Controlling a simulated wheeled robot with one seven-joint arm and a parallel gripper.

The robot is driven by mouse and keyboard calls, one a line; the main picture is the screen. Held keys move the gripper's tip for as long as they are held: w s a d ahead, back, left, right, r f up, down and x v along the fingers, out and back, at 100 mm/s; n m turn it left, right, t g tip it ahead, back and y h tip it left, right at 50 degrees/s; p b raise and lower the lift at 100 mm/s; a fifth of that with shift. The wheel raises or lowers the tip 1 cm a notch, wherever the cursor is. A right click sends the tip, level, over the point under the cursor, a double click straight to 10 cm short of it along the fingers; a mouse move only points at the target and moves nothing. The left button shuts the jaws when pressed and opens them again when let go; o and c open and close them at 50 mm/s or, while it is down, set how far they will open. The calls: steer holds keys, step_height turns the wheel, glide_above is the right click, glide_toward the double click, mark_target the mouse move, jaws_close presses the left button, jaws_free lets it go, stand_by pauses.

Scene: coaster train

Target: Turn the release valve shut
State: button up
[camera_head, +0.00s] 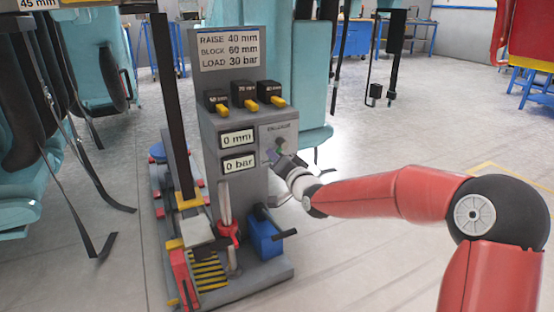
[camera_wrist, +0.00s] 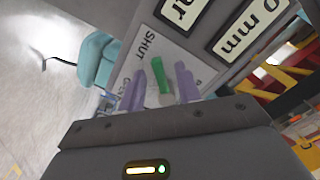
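The release valve's green handle (camera_wrist: 163,84) stands out from a grey plate (camera_wrist: 150,50) marked SHUT; a second label on the plate is partly hidden by a finger. In the wrist view the two pale purple fingers of my gripper (camera_wrist: 160,85) are apart, one on each side of the handle, with gaps showing. Whether a finger touches the handle is unclear.
The column carries a sign (camera_head: 229,49) reading RAISE 40 mm, BLOCK 60 mm, LOAD 30 bar. Its displays read 0 mm (camera_head: 237,139) and 0 bar (camera_head: 239,163). A blue pump box (camera_head: 264,236) stands below.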

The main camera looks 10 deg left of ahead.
steer(key=v, duration=0.7)
steer(key=shift+p, duration=0.3)
steer(key=s+d+r+n+g+h+p, duration=0.35)
steer(key=s+d+g+h+p, duration=0.2)
steer(key=s+d+h, duration=0.7)
steer(key=s+d+r+g+p, duration=0.1)
steer(key=s+d, duration=0.2)
steer(key=s, duration=0.4)
steer(key=s+d+r+g+y+p, duration=0.1)
steer(key=s+d, duration=0.2)
steer(key=s, duration=0.5)
steer(key=s+d+m+g+y+p, duration=0.1)
steer(key=s+d+g+p, duration=0.1)
steer(key=s, duration=0.5)
steer(key=shift+d+r, duration=0.4)
steer(key=shift+d, duration=0.15)
